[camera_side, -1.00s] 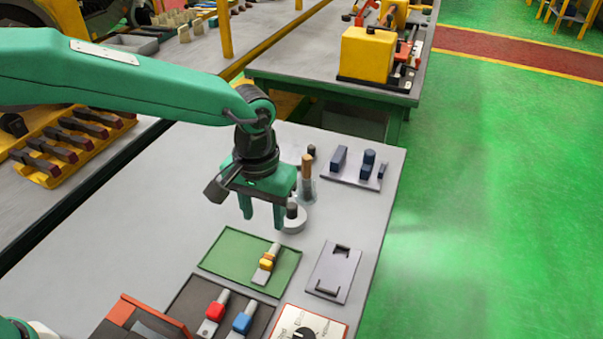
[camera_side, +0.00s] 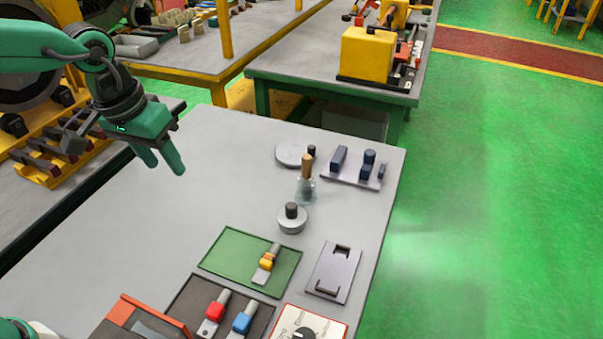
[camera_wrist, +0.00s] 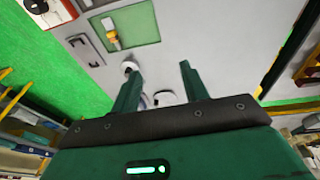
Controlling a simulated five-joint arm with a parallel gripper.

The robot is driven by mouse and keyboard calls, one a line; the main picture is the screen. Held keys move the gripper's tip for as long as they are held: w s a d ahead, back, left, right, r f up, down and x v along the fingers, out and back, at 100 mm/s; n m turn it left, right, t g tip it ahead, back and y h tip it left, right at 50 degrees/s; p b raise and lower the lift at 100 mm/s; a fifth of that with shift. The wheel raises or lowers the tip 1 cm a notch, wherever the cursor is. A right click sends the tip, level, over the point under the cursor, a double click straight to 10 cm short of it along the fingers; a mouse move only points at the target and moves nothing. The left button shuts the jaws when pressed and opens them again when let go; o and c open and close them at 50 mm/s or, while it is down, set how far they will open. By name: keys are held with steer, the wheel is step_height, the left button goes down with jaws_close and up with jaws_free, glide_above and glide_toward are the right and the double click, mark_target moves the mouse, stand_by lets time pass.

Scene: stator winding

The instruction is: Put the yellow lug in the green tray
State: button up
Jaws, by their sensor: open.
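The yellow lug (camera_side: 266,262), with a grey metal body, lies in the right part of the green tray (camera_side: 228,250) in the side view. In the wrist view the lug (camera_wrist: 113,37) shows on the green tray (camera_wrist: 143,22) near the top. My gripper (camera_side: 163,168) is open and empty, raised over the left part of the bench, well away from the tray. Its two fingers (camera_wrist: 158,80) stand apart with nothing between them in the wrist view.
A dark tray (camera_side: 190,298) with a red lug (camera_side: 215,312) and a blue lug (camera_side: 242,323) is in front of the green tray. A grey plate (camera_side: 333,272) lies to its right. A round weight (camera_side: 292,220) and a brush-like tool (camera_side: 306,170) stand behind. The bench's left half is clear.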

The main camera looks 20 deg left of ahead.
steer(key=s+a+r+t, duration=0.1)
steer(key=s+a+t, duration=0.2)
steer(key=s+a, duration=0.9)
steer(key=shift+s+a+y, duration=0.15)
steer(key=shift+a+y, duration=0.25)
stand_by(0.7)
